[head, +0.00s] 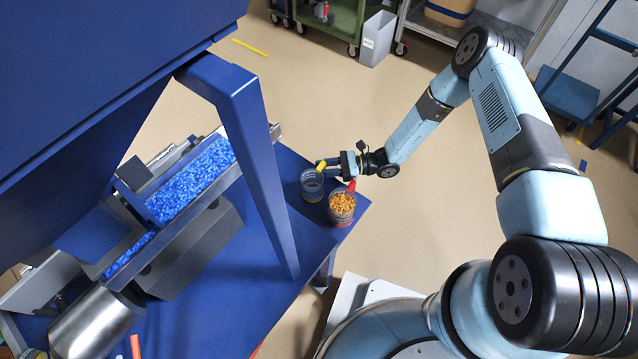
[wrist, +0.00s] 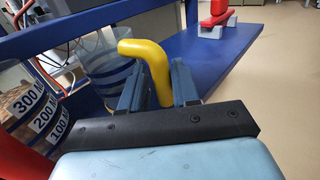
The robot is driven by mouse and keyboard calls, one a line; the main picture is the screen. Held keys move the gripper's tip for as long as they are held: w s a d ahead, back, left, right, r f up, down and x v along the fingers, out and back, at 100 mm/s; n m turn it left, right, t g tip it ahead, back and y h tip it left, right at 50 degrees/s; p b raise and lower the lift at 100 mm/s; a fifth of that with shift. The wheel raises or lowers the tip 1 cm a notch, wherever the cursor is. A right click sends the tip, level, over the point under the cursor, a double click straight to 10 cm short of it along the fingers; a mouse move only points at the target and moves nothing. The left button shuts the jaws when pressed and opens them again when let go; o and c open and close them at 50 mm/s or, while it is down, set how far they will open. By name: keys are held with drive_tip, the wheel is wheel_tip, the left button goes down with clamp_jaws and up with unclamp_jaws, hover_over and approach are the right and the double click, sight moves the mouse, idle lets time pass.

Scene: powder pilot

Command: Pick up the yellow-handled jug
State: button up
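The yellow-handled jug (head: 311,190) is a clear bluish container standing on the blue bench near its right end. Its curved yellow handle (wrist: 150,60) shows large in the wrist view, with the jug's clear body (wrist: 102,62) behind it to the left. My gripper (head: 331,168) reaches in from the right at the handle. In the wrist view the handle's lower part lies between the two fingers of my gripper (wrist: 161,86). Little or no gap shows beside the handle, and I cannot tell whether the fingers press on it.
A red-handled jug (head: 341,208) of orange-brown pieces stands close by, below right in the head view. A blue frame post (head: 262,170) rises left of the jugs. A hopper of blue granules (head: 190,180) lies further left. Open floor (head: 300,90) lies beyond the bench.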

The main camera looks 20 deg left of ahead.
drive_tip(key=shift+s+a, duration=0.2)
drive_tip(key=shift+a, duration=0.15)
clamp_jaws()
drive_tip(key=shift+r, duration=0.1)
wheel_tip(320, 180, up, 10)
drive_tip(key=shift+f, duration=0.1)
idle(0.5)
